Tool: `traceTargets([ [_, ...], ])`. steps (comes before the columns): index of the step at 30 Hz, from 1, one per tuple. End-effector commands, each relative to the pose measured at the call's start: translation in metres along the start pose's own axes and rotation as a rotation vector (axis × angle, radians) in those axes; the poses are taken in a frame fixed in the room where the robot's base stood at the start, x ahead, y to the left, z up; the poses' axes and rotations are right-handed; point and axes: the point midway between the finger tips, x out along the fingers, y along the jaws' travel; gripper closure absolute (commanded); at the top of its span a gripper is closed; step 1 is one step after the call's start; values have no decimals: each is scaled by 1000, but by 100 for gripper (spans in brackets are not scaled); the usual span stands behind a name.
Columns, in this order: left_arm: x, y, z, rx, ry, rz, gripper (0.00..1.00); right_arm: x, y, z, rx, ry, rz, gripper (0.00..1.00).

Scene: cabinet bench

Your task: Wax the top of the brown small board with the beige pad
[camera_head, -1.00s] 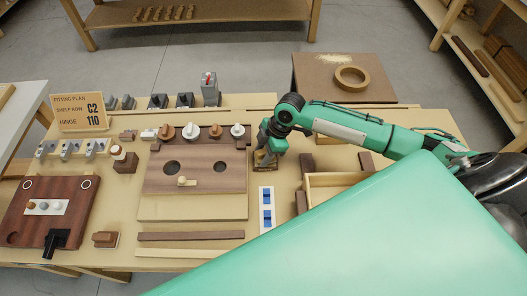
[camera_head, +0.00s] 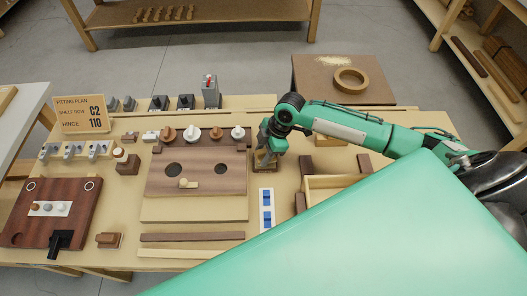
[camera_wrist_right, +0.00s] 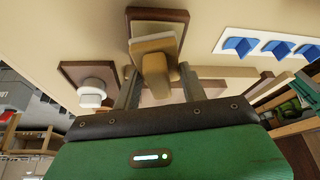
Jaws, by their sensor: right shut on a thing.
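My right gripper (camera_head: 265,156) is over the bench, just right of the large brown board with two dark holes. In the right wrist view my right gripper (camera_wrist_right: 160,88) is shut on the beige pad (camera_wrist_right: 154,62), whose block sits between the fingers. A small brown board (camera_wrist_right: 158,14) lies directly beyond and under the pad, its dark rim showing around a lighter middle. The pad seems to be at its top face, but I cannot tell whether they touch. In the head view the gripper mostly hides both. My left gripper is not in view.
The large brown board (camera_head: 215,182) with knobs along its back edge is close on the left. A white strip with blue pieces (camera_head: 266,212) lies in front of the gripper. An open wooden tray (camera_head: 317,183) is at right. A tape ring (camera_head: 350,80) lies behind.

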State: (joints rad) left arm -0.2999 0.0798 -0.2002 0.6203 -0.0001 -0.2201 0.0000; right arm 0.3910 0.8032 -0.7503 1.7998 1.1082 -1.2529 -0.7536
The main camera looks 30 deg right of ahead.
Motion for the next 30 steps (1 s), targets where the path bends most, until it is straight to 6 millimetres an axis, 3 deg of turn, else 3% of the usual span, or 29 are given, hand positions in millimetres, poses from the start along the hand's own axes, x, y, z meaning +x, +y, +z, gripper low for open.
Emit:
traceTargets([
  [1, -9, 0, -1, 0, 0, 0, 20, -9, 0, -4, 0, 0, 0, 75],
  [18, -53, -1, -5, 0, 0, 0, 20, -50, 0, -21, 0, 1, 2, 75],
  [30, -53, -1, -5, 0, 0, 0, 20, -50, 0, -21, -1, 1, 2, 75],
])
